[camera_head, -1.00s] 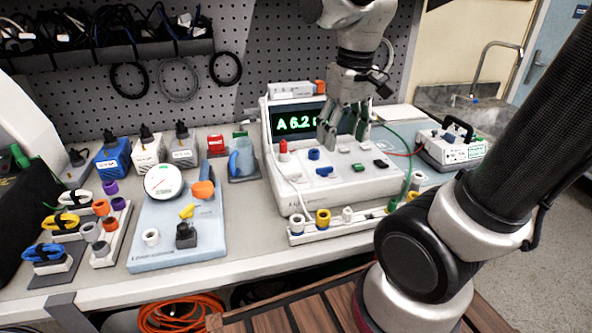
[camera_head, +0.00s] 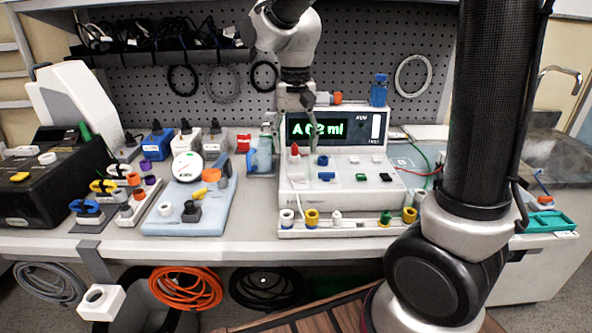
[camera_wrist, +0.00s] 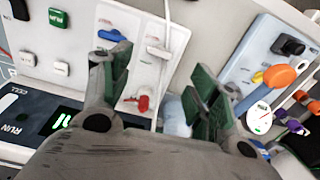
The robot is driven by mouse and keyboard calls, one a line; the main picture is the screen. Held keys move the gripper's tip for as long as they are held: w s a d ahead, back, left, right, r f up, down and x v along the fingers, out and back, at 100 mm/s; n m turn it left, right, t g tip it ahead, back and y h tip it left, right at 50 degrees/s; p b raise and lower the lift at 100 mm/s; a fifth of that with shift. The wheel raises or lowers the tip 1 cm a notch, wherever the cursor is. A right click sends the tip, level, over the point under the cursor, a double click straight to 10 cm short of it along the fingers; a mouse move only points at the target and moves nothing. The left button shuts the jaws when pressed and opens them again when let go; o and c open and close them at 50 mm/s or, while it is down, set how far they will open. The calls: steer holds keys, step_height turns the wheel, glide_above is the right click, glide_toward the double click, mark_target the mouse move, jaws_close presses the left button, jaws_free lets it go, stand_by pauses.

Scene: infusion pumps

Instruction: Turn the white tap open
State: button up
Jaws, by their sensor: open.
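A white pump (camera_head: 340,190) with a lit green display stands on the bench. Its sloped front carries a red tap (camera_head: 295,150) and blue taps. In the wrist view, a small white tap (camera_wrist: 158,51) sits beside the thin white tube, between the blue tap (camera_wrist: 113,35) and the panel's edge. The red tap also shows there (camera_wrist: 142,103). My gripper (camera_head: 289,133) hangs over the left part of the pump, pointing down. In the wrist view my gripper (camera_wrist: 157,75) is open and empty, its green-padded fingers apart, with the white tap in line between them. Neither finger visibly touches it.
A pale blue board (camera_head: 190,220) with a round gauge lies left of the pump. A blue jug (camera_head: 258,158) stands close to my gripper. A strip of coloured connectors (camera_head: 350,222) runs along the pump's front. A white tube crosses the panel's left side.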

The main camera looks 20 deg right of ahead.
mark_target(296, 173)
steer(key=shift+f, duration=0.2)
step_height(296, 173, down, 8)
steer(key=shift+r, duration=0.25)
steer(key=c, duration=1)
